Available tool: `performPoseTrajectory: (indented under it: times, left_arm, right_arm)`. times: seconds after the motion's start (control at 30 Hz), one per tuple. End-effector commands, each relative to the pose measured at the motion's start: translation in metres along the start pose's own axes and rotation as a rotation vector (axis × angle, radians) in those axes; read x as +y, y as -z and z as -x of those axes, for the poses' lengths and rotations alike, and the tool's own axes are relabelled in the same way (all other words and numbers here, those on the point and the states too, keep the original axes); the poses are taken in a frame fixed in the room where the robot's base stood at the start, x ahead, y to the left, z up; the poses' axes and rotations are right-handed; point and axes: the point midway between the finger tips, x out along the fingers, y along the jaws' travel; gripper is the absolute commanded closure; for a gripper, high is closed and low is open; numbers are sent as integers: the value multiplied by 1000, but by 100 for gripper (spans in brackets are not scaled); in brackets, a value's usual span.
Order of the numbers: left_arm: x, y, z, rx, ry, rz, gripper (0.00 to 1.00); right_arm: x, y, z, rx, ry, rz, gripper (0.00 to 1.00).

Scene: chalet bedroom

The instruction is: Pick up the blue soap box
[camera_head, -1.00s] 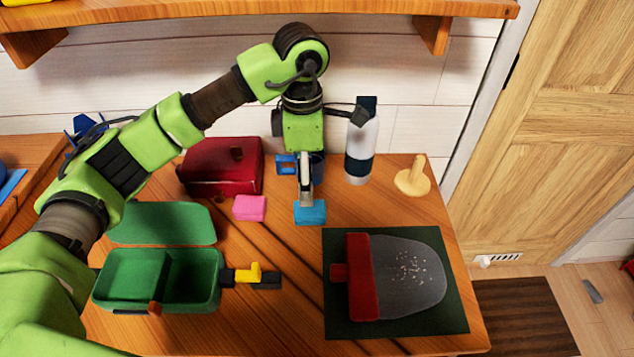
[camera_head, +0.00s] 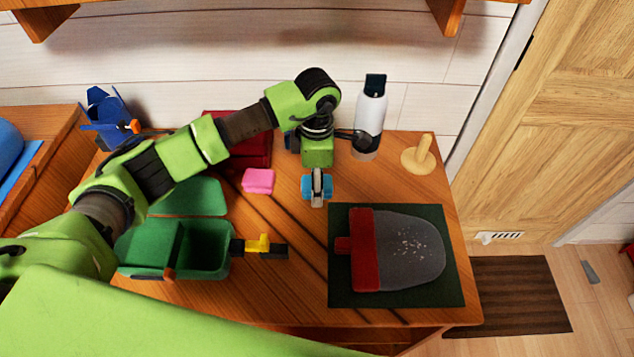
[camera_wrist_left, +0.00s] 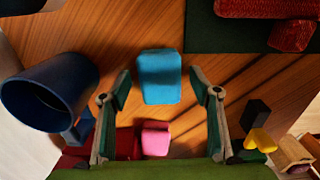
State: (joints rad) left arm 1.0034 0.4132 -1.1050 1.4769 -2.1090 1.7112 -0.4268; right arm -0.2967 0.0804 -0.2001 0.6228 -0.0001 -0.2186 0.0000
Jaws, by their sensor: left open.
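The blue soap box (camera_head: 306,187) lies on the wooden table, left of the dark green mat. In the left wrist view the soap box (camera_wrist_left: 160,76) sits centred, just beyond and between the fingertips. My left gripper (camera_head: 318,196) points down over it, and one finger covers the box's middle in the head view. In the wrist view the left gripper (camera_wrist_left: 160,84) is open, with a finger on each side and a visible gap to the box. My right gripper is not in view.
A pink block (camera_head: 258,181) lies left of the box.

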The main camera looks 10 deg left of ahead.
Motion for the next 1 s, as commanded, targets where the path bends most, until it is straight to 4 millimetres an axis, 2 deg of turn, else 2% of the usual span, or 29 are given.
performPoseTrajectory:
  times: [0.27, 0.3, 0.43, 0.47, 0.83, 1.0]
  left_arm:
    - [0, 0, -6, -1, -1, -1, 43]
    - [0, 0, -6, -1, -1, -1, 48]
    - [0, 0, -6, -1, 0, -1, 82]
    - [0, 0, -6, -1, -1, -1, 86]
    - [0, 0, -3, -2, -1, -1, 86]
    - [2, -1, 10, -3, -4, -1, 86]
  right_arm:
    - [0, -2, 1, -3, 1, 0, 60]
    - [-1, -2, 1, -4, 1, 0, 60]
    - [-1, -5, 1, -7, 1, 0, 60]
    - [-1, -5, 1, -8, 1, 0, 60]
    - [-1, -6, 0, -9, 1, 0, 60]
    - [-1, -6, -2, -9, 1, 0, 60]
